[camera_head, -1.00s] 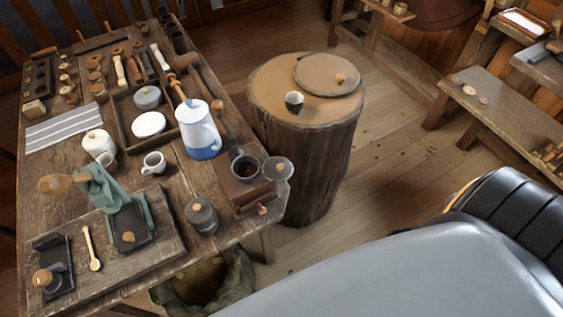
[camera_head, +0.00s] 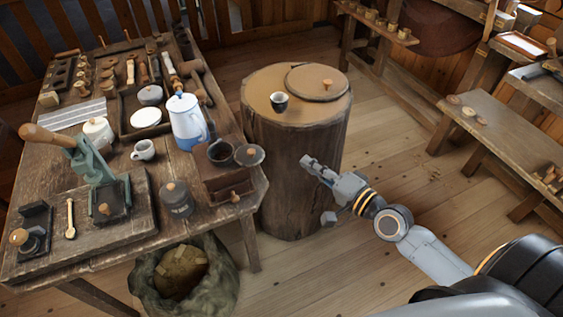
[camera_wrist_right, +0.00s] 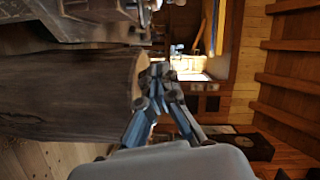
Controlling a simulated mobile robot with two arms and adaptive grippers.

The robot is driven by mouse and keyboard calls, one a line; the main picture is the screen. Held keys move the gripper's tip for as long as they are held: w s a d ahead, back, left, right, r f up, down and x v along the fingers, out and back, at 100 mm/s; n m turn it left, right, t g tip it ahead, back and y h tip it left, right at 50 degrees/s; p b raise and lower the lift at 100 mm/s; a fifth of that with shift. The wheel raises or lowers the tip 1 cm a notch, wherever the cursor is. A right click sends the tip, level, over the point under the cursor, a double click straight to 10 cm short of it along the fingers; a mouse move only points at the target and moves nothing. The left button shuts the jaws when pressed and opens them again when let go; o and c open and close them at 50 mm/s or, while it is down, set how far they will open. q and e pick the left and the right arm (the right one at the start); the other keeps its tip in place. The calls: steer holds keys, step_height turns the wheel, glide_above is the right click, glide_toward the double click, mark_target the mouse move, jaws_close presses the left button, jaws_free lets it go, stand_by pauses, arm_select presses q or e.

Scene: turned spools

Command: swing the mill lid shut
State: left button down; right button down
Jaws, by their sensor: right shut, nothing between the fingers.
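The coffee mill (camera_head: 228,186) is a brown wooden box with a small drawer knob, near the right edge of the workbench. Its dark round bowl (camera_head: 220,153) on top is uncovered. The round grey lid (camera_head: 249,155) hangs out to the right of the bowl, swung open. My right gripper (camera_head: 306,160) is shut and empty, to the right of the mill and apart from it, in front of the stump. In the right wrist view its fingertips (camera_wrist_right: 158,70) meet, with the stump's side at left. My left gripper is not in view.
A blue and white coffee pot (camera_head: 187,124) stands just behind the mill, and a lidded grey canister (camera_head: 176,198) in front-left. The wooden stump (camera_head: 297,150) carries a small cup (camera_head: 279,101) and a round board. A sack (camera_head: 185,275) sits on the floor below.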

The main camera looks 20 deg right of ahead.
mark_target(249, 152)
steer(key=w+a+p, duration=0.4)
steer(key=w+a, duration=0.4)
steer(key=w, duration=0.1)
steer(key=shift+f, duration=0.45)
steer(key=shift+s+a+r+m+t+h+p, duration=0.15)
steer(key=shift+a+m+t+h+p, duration=0.2)
steer(key=shift+h+p, duration=0.45)
